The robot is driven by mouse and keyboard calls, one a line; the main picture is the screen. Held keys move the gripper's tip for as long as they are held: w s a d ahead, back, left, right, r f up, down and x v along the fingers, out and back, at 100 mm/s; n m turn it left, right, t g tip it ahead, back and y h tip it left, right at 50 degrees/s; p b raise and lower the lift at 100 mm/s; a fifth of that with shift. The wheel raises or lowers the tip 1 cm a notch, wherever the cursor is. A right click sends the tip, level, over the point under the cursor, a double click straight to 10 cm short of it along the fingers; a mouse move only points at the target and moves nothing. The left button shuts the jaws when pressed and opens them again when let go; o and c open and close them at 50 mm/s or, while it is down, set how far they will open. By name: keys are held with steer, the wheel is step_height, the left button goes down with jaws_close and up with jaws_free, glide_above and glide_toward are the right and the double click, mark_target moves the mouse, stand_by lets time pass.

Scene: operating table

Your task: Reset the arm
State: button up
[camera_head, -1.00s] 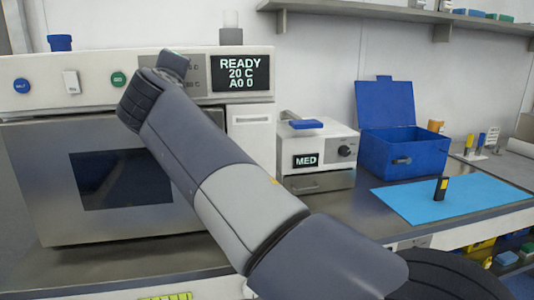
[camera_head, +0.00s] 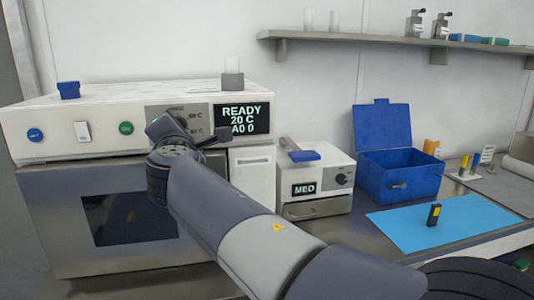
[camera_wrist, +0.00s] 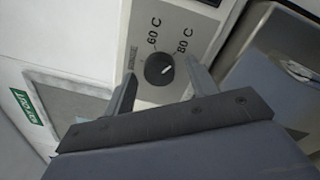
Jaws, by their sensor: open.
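My arm reaches from the lower right of the head view up to the front of a large white and steel oven-like machine (camera_head: 60,200). My gripper (camera_wrist: 160,80) is open and empty in the wrist view, its two fingers apart. A dark round knob (camera_wrist: 159,69) shows between the fingers, beside the marks 60 C and 80 C. I cannot tell whether the fingers touch it. In the head view the gripper end (camera_head: 205,137) is near the same control panel, partly over the knob. The machine's display (camera_head: 242,119) reads READY, 20 C, A0 0.
A white MED box (camera_head: 316,205) with a blue handle stands right of the machine. An open blue case (camera_head: 400,178) is further right. A blue mat (camera_head: 455,222) bears a small black and yellow object (camera_head: 433,214). A shelf (camera_head: 345,38) is on the wall above.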

steer(key=shift+r+n+p, duration=0.15)
steer(key=shift+n+p, duration=3.55)
steer(key=shift+p, duration=0.6)
steer(key=shift+g, duration=0.3)
